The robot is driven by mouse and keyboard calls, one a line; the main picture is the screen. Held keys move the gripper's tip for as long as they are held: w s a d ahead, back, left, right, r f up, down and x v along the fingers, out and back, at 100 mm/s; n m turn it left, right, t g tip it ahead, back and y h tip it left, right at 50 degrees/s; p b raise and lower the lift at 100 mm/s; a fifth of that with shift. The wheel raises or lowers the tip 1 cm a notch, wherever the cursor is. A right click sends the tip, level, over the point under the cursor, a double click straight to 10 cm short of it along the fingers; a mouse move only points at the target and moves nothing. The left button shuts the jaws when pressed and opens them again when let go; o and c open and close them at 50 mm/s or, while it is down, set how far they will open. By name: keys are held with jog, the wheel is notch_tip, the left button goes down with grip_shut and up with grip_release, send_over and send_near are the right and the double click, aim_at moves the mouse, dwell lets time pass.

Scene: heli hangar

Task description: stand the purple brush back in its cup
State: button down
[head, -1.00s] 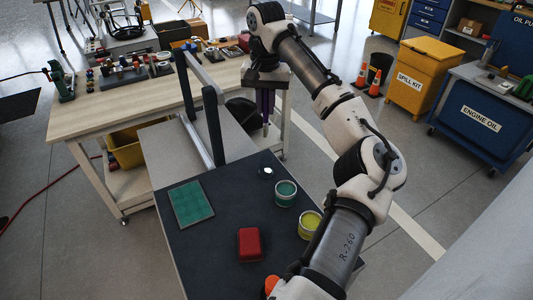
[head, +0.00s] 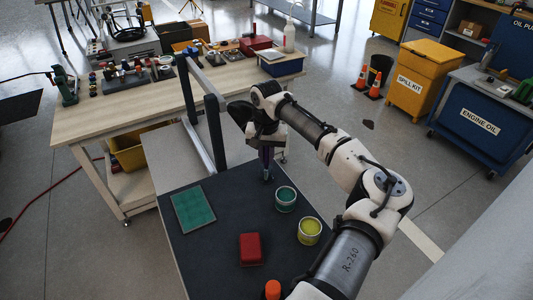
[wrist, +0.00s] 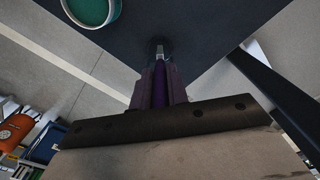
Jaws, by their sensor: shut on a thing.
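The purple brush (wrist: 159,88) is held between the fingers of my gripper (wrist: 159,95). In the wrist view it points away from the camera, with a grey metal-coloured end. In the head view my gripper (head: 267,155) holds it upright over the dark table top (head: 215,245), its low end near the teal cup (head: 286,194). I cannot tell whether that end touches the table. The teal cup also shows at the top left of the wrist view (wrist: 92,8), apart from the brush. A yellow cup (head: 310,228) stands nearer. Which cup is the brush's is not clear.
A green mat (head: 193,208), a red block (head: 250,249) and an orange-topped thing (head: 272,289) are on the dark table. A dark and grey frame (head: 213,130) rises at its far edge. A wooden bench (head: 130,110) with tools stands behind.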

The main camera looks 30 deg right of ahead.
jog(key=c, duration=1.4)
grip_release()
jog(key=shift+o, duration=0.2)
notch_tip(320, 180, up, 12)
jog(key=shift+r+b, duration=0.1)
jog(key=shift+b, duration=1)
